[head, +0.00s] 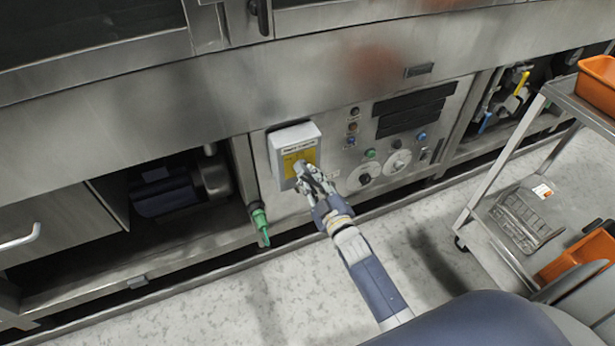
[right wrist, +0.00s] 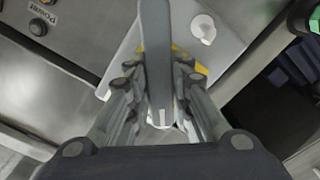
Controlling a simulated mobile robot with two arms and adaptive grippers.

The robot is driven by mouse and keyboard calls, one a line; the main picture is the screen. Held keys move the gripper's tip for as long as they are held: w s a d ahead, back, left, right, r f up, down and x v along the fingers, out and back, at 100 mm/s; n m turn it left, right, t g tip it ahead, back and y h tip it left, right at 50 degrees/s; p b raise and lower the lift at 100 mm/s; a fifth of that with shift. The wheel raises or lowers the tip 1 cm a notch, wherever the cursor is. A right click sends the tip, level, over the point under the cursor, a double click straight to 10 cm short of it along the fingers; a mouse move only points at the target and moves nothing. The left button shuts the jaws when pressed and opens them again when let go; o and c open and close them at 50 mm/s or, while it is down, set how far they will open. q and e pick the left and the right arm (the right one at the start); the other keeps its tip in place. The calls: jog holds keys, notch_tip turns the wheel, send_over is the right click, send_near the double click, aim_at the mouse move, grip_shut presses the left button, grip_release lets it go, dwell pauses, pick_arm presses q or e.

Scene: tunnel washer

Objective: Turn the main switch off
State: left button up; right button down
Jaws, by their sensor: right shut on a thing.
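The main switch is a grey box (head: 295,138) with a yellow plate (head: 300,160) on the washer's front panel. In the right wrist view its grey handle (right wrist: 156,60) stands between my fingers, with the yellow plate behind it. My right gripper (head: 305,178) is at the lower part of the box. In the right wrist view my right gripper (right wrist: 158,85) is shut on the handle, one finger on each side. In the head view my fingers hide most of the handle. My left gripper is in neither view.
Buttons and dials (head: 398,162) sit on the panel right of the switch. A green-handled valve (head: 261,222) is below left of it. A metal cart (head: 482,180) with orange bins (head: 598,84) stands at the right. The floor (head: 220,305) in front is clear.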

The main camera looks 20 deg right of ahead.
jog(key=n, duration=0.2)
jog(key=shift+d+r+n+p, duration=0.15)
jog(key=shift+r+n+p, duration=0.15)
jog(key=shift+n, duration=0.1)
jog(key=n, duration=0.2)
jog(key=shift+d+r+n, duration=0.1)
jog(key=shift+r+n, duration=0.05)
jog(key=shift+n, duration=0.25)
jog(key=shift+r+n, duration=0.15)
jog(key=shift+n, duration=1.05)
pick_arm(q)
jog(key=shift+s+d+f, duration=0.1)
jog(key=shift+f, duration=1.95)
pick_arm(e)
jog(key=shift+d+r+n, duration=0.1)
jog(key=shift+r+n, duration=0.1)
jog(key=shift+n, duration=0.8)
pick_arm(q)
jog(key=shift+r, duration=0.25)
pick_arm(e)
jog(key=c, duration=1.4)
grip_release()
jog(key=shift+c, duration=0.2)
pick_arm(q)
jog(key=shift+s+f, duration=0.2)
